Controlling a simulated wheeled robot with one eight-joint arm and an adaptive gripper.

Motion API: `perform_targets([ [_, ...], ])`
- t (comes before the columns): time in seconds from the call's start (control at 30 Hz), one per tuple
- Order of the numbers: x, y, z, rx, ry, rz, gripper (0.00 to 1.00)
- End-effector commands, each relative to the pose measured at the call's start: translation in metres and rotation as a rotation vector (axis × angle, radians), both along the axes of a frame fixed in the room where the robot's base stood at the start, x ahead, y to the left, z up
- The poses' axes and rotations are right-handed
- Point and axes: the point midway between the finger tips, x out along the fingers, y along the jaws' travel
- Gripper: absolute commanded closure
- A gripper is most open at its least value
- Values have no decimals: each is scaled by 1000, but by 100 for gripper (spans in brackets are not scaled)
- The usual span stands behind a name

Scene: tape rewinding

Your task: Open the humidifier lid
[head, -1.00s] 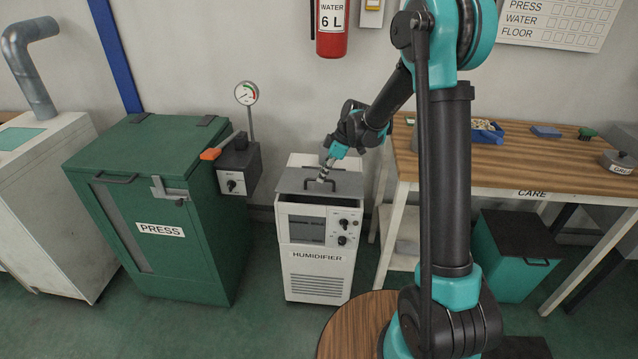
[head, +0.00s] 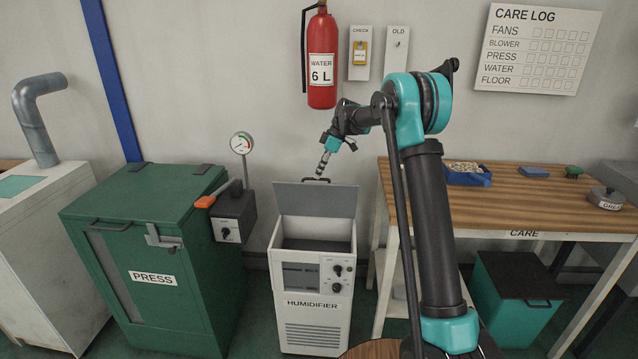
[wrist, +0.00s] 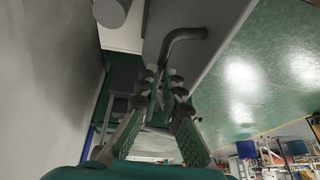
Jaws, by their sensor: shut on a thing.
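The white humidifier (head: 312,315) stands in the middle of the head view, with a dark screen and knobs on its front. Its grey lid (head: 316,199) is raised at the rear, close to upright, and the box below shows open. The dark lid handle (head: 316,180) is at the lid's upper edge. My gripper (head: 321,170) is at this handle, shut on it, with the arm reaching in from the upper right. In the wrist view the bent handle (wrist: 186,36) runs toward my gripper's fingers (wrist: 163,82); the exact contact is hard to see.
The green press (head: 150,255) and a grey box with an orange-tipped lever (head: 233,215) stand left of the humidifier. A wooden bench (head: 500,205) stands to the right. A red extinguisher (head: 321,60) hangs on the wall above, near my arm.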

Motion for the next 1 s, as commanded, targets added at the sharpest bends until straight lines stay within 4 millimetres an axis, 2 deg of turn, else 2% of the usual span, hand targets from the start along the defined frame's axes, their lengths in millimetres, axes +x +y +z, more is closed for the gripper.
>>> perform_targets([
  [0.03,16,-8,-14,-20,-11,-10,100],
  [0.2,45,-10,-16,-20,-9,-13,100],
  [0.4,70,-12,-21,-22,-3,-11,100],
  [0.7,89,-12,-27,-23,2,-9,100],
  [1.0,93,-11,-28,-23,1,-8,100],
])
